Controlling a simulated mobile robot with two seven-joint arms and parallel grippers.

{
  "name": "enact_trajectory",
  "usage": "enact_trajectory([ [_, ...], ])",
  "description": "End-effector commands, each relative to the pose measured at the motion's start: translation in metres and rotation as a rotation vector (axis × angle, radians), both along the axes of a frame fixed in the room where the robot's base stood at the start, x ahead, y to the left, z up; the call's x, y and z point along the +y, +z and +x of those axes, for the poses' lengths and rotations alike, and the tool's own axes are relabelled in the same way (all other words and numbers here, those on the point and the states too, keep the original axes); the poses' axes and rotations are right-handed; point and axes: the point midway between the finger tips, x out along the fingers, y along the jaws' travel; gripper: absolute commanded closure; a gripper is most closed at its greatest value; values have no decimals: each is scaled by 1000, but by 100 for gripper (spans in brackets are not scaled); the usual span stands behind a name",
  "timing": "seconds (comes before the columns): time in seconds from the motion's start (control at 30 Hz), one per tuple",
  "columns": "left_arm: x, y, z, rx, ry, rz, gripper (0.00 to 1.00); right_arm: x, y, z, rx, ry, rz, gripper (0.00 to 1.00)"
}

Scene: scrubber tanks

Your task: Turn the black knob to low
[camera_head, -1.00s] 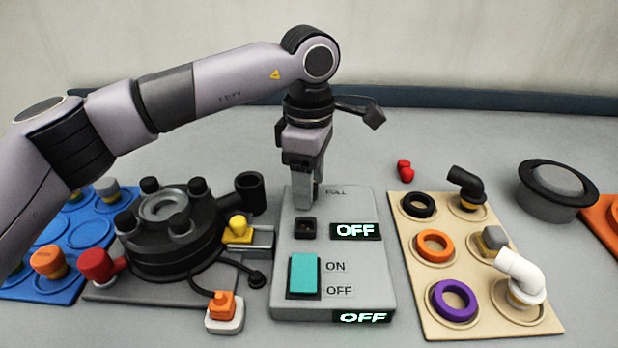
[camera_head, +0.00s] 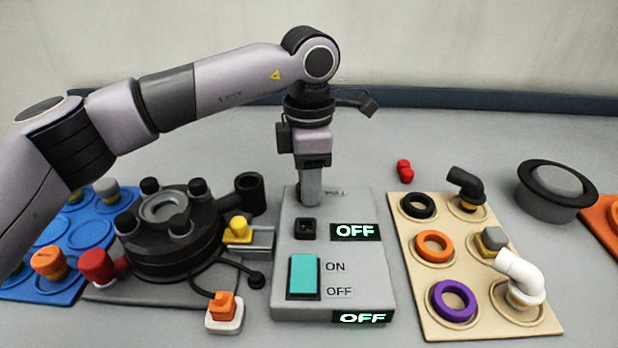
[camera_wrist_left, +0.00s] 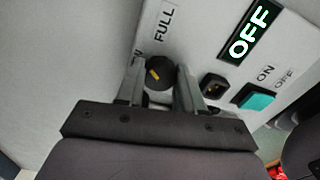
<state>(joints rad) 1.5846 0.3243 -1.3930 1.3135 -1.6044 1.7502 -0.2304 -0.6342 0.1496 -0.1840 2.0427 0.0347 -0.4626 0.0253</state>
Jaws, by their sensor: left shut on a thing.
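The black knob (camera_wrist_left: 159,74) shows in the left wrist view, with a yellow mark on its face, between the two fingers of my left gripper (camera_wrist_left: 158,88). The gripper is shut on it. The FULL label is beside the knob; the other label is mostly covered by a finger. In the head view my left gripper (camera_head: 311,200) points down at the top of the grey control box (camera_head: 355,275) and hides the knob. My right gripper is not in view.
The box has a black socket (camera_head: 305,229), a teal switch (camera_head: 304,274) and two displays reading OFF. A black tank (camera_head: 170,250) stands left of it. A beige tray (camera_head: 405,240) with rings and pipe elbows lies right. A small red part (camera_head: 405,171) lies behind.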

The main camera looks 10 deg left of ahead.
Motion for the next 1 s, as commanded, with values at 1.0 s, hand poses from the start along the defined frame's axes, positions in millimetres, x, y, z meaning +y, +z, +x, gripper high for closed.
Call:
enact_trajectory([
  [1.0, 2, 1, 2, 0, 640, 2, 94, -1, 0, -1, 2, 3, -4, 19],
])
